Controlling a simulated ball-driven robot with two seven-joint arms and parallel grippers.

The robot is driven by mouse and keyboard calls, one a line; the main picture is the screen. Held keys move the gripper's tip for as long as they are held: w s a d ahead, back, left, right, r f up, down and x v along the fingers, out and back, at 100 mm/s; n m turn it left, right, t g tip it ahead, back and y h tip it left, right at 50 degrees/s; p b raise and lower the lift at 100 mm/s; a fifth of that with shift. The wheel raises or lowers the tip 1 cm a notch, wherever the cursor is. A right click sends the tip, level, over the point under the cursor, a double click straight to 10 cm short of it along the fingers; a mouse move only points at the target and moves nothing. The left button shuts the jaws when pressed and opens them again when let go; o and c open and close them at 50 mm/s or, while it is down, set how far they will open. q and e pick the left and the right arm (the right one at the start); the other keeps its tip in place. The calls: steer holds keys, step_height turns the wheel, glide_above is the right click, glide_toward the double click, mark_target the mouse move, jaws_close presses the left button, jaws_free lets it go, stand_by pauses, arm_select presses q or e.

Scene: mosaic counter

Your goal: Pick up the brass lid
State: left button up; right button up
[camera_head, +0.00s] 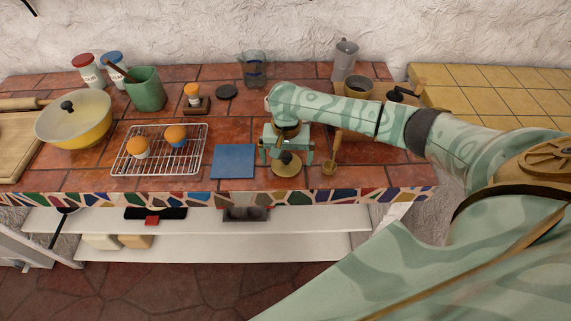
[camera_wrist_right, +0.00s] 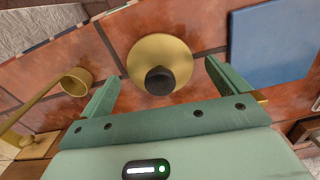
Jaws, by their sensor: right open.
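The brass lid (camera_head: 288,169) is a round disc with a dark knob, lying on the red tiled counter near its front edge. In the right wrist view the lid (camera_wrist_right: 143,54) shows between and just beyond the fingertips, its black knob nearly centred. My right gripper (camera_head: 287,157) is open above the lid, fingers pointing down on either side of it. In the right wrist view the gripper (camera_wrist_right: 162,70) is empty, with both fingers apart from the knob. My left gripper is not in view.
A blue square mat (camera_head: 233,161) lies left of the lid, and a brass scoop (camera_head: 329,167) lies close on its right. A wire rack (camera_head: 190,158) with two muffins is further left. The mosaic counter edge (camera_head: 240,200) runs just in front.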

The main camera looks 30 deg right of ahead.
steer(key=c, duration=1)
